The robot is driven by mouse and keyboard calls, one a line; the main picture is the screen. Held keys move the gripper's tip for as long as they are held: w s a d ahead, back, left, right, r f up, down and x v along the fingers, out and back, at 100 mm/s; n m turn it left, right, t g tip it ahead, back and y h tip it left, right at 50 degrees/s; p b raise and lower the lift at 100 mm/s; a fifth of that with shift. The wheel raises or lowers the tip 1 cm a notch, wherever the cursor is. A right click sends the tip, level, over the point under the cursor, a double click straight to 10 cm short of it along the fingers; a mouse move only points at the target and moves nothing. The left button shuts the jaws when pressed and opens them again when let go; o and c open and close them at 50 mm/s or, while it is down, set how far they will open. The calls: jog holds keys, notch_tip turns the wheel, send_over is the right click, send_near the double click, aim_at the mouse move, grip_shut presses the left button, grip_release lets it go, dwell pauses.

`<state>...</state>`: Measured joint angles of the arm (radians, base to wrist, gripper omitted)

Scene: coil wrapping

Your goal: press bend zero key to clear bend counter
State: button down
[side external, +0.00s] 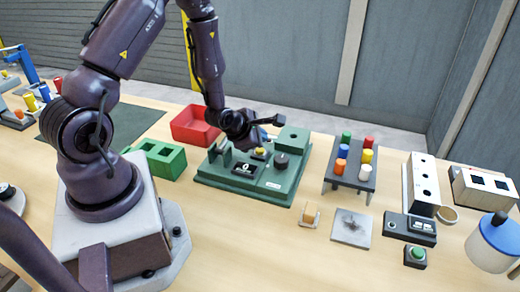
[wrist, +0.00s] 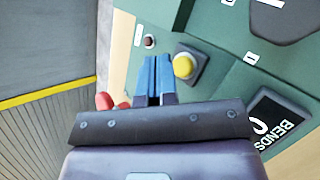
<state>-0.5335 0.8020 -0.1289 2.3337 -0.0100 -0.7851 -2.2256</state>
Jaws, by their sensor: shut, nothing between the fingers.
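The green coil machine (side external: 222,177) stands mid-table and fills the right of the wrist view (wrist: 215,85). Its dark BENDS display (wrist: 275,118) shows a white digit, partly cut off by my gripper's body. A round yellow key (wrist: 184,66) sits on a dark square base; it also shows in the side view (side external: 260,151). A small dark red button (wrist: 149,41) lies beyond it. Which key is bend zero cannot be read. My gripper (wrist: 155,62) is shut and empty, its blue fingertips just left of the yellow key in the wrist view; contact cannot be told.
A black knob (side external: 281,160) stands on the machine. A red bin (side external: 192,127) is behind it and a green block with openings (side external: 160,160) to its left. A rack of coloured pegs (side external: 350,160) stands to the right. Bare table lies in front.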

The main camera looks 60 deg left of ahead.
aim_at(260, 151)
jog(key=shift+r, duration=2.15)
jog(key=shift+m, duration=0.3)
jog(key=s+m+g, duration=0.1)
jog(key=m, duration=0.1)
jog(key=s+d+f+m+g+h, duration=0.1)
jog(key=m, duration=0.1)
jog(key=s+f+m, duration=0.1)
jog(key=m, duration=0.1)
jog(key=shift+s+d+f+g, duration=0.2)
jog(key=shift+s+d+g, duration=0.05)
jog(key=shift+d+g, duration=0.15)
jog(key=s+d+r+m, duration=0.4)
jog(key=r+m, duration=0.4)
jog(key=r, duration=0.1)
jog(key=s+d+r+m+h, duration=0.1)
jog(key=s+d+r+m, duration=0.3)
jog(key=r+m, duration=0.4)
jog(key=s+d+r+m+h, duration=0.1)
jog(key=s+d+r+m, duration=0.3)
jog(key=r+m, duration=0.4)
notch_tip(260, 151, up, 2)
jog(key=shift+s+d+r+m, duration=0.1)
jog(key=shift+s+d+m, duration=0.25)
jog(key=shift+d, duration=0.15)
